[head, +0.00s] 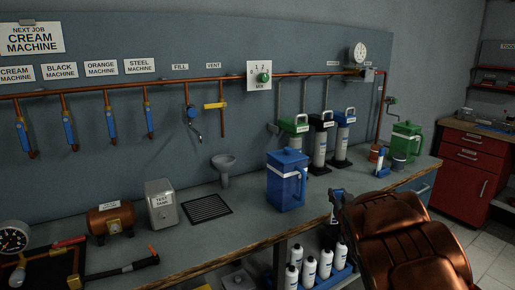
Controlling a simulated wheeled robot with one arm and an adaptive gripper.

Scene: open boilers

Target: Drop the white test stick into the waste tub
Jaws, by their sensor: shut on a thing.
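What looks like my gripper (337,199), small and blue-grey, shows at the front edge of the bench, beside my copper-coloured arm. Much of it is hidden by the arm. It is shut, but the white test stick cannot be made out at its tips. No tub label that reads as waste is legible. A small dark grey tub (399,161) stands at the right end of the bench, well to the right of and beyond my gripper. A small brown pot (376,153) is just left of it.
A blue lidded jug (287,181) stands left of my gripper. A blue-and-white bottle (381,162) and a green jug (407,140) are near the tubs. Several filter units (320,145) line the wall. White bottles (309,269) sit below the bench.

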